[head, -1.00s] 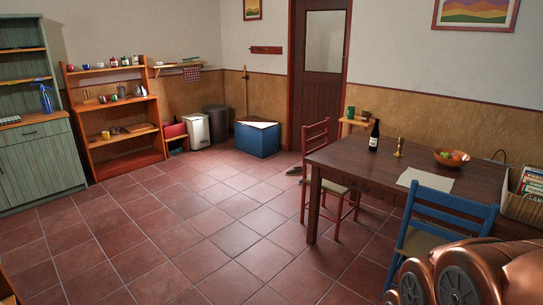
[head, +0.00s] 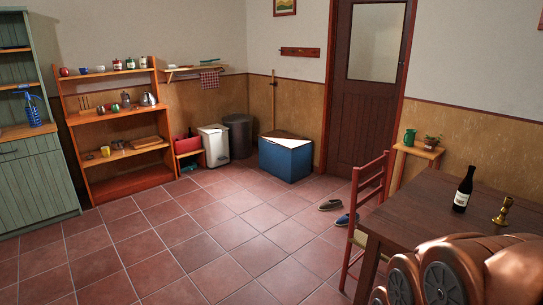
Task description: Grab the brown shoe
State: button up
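A brown shoe (head: 330,205), low and dark-soled, lies on the tiled floor in front of the door, in the head view. A blue shoe (head: 343,220) lies just to its right and nearer to me, partly behind the red chair. The brown shoe looks unobstructed from here. My copper-coloured arm fills the lower right corner, but my gripper's fingers do not show.
The dark wooden table (head: 410,210) with a bottle (head: 463,190) and a brass candlestick (head: 503,211) stands at the right. A red chair (head: 370,215) is at its left edge. A blue chest (head: 285,160) stands behind the shoes. The floor at the left and middle is clear.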

aim_at(330, 205)
jog(key=u, duration=0.1)
jog(key=i, duration=5.7)
jog(key=z, duration=0.1)
